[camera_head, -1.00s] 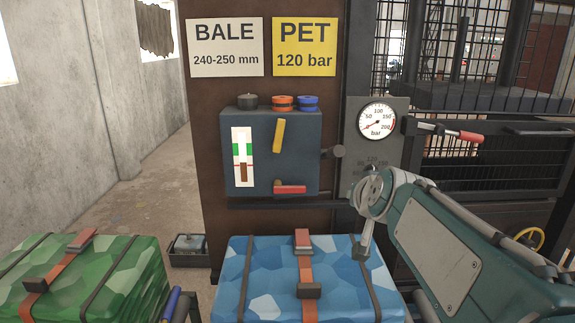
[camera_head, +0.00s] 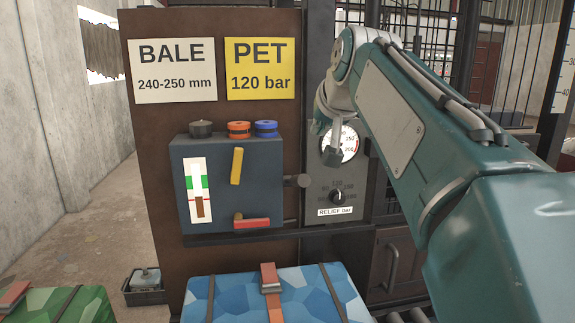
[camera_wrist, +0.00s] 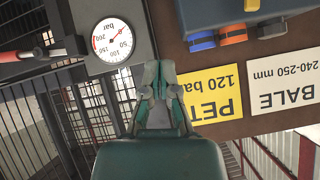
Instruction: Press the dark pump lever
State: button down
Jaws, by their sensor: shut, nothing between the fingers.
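My gripper (camera_wrist: 158,68) is shut and empty in the wrist view, with its fingers close together. In the head view its tip (camera_head: 332,156) hangs in front of the round pressure gauge (camera_head: 350,145). The gauge also shows in the wrist view (camera_wrist: 112,40), upside down and left of my fingers. No dark pump lever can be made out for certain now; my arm hides the area right of the gauge in the head view. A red-gripped metal lever (camera_wrist: 13,57) shows at the left edge of the wrist view, apart from my gripper.
A dark blue box (camera_head: 260,175) carries a yellow lever (camera_head: 237,165), a red lever (camera_head: 251,224) and black, orange and blue knobs. The relief dial (camera_head: 338,196) is below the gauge. Blue (camera_head: 235,298) and green bales (camera_head: 62,304) lie in front. Barred fencing stands behind.

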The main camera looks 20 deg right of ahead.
jog(key=shift+w+f, duration=0.1)
send_over(293, 181)
jog(key=d, duration=0.3)
notch_tip(293, 181, down, 6)
jog(key=shift+s+a+f, duration=0.15)
jog(key=shift+s+f, duration=0.05)
jog(key=shift+f, duration=0.4)
jog(key=shift+s+a+f, duration=0.15)
jog(key=shift+f, duration=0.45)
jog(key=shift+s+a+f, duration=0.15)
jog(key=shift+f, duration=0.4)
jog(key=shift+f, duration=0.1)
